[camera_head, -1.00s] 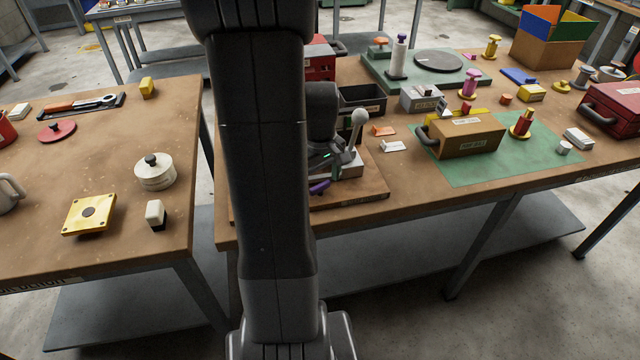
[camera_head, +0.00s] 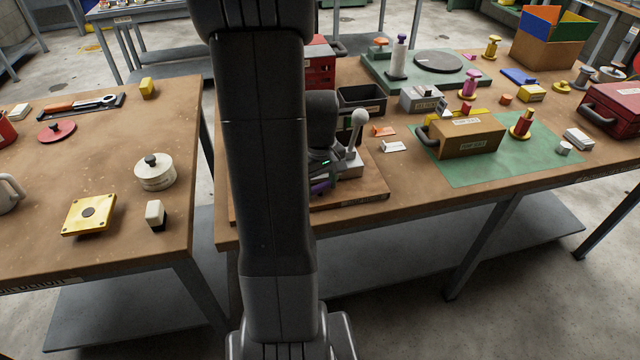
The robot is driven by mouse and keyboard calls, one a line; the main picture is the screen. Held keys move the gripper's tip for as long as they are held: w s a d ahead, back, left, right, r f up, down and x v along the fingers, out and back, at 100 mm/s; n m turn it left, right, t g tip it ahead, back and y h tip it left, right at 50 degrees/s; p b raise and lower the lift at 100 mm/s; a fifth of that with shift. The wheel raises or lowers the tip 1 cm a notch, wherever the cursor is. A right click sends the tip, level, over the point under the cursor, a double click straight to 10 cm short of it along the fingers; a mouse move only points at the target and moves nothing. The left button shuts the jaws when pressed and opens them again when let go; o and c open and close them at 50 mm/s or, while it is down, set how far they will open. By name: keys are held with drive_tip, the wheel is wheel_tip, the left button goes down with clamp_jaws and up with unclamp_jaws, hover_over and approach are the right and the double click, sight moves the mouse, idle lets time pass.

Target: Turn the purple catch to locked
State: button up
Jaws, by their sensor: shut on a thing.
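The purple catch (camera_head: 320,187) shows as a small purple patch low beside my gripper, on the wooden board (camera_head: 352,193) at the front of the right-hand table. My gripper (camera_head: 319,180) is down at the catch and shut on it. My own arm hides most of the catch and the fingertips. Which way the catch points and any locked marking cannot be made out.
A lever with a pale round knob (camera_head: 358,118) stands on the board just right of my gripper. A dark open bin (camera_head: 362,98) is behind. Orange and white cards (camera_head: 394,146) lie to the right.

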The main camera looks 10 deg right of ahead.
sight(320, 185)
drive_tip(key=m, duration=0.3)
drive_tip(key=shift+m, duration=0.3)
drive_tip(key=o, duration=1)
drive_tip(key=shift+r, duration=0.1)
wheel_tip(320, 185, up, 14)
drive_tip(key=shift+f, duration=0.15)
drive_tip(key=shift+f, duration=0.1)
wheel_tip(320, 185, down, 14)
drive_tip(key=shift+r, duration=0.15)
